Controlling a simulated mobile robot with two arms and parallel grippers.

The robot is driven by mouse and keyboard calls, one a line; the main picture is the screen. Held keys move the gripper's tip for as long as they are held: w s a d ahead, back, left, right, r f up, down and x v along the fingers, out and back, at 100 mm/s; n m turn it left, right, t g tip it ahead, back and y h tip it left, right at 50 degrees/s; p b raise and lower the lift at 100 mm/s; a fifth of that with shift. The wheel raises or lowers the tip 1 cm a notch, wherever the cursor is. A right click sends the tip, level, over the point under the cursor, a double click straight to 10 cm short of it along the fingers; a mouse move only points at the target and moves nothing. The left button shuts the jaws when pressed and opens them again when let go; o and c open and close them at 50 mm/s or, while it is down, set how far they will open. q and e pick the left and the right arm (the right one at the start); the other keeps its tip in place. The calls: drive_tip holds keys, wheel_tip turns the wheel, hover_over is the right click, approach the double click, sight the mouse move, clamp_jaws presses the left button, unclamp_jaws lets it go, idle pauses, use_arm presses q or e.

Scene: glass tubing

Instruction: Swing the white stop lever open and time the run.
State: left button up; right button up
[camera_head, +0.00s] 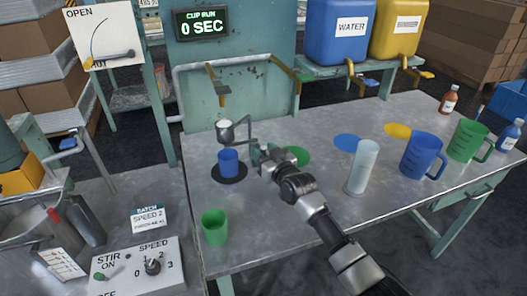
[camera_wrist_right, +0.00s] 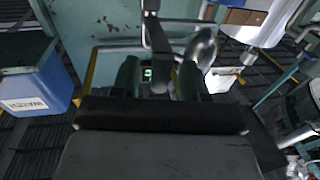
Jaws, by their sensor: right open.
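A metal flow cup (camera_head: 225,133) hangs on a thin grey bracket (camera_head: 250,130) above a blue cup (camera_head: 229,162), which stands on a dark round pad (camera_head: 230,176). My right gripper (camera_head: 258,153) is open and low, just right of the flow cup and close to the bracket. In the right wrist view a grey bar (camera_wrist_right: 159,40) crosses between the spread fingers (camera_wrist_right: 158,80), with the shiny flow cup (camera_wrist_right: 203,46) beside them. I cannot tell whether the bar touches a finger. I cannot make out a white stop lever. The CUP RUN display (camera_head: 202,23) reads 0 SEC.
A clear cylinder (camera_head: 362,168), a blue jug (camera_head: 422,156) and a green jug (camera_head: 467,141) stand to the right. A green cup (camera_head: 215,227) stands near the front edge.

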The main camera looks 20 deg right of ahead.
drive_tip(key=shift+w+a, duration=0.1)
drive_tip(key=shift+w, duration=0.2)
clamp_jaws()
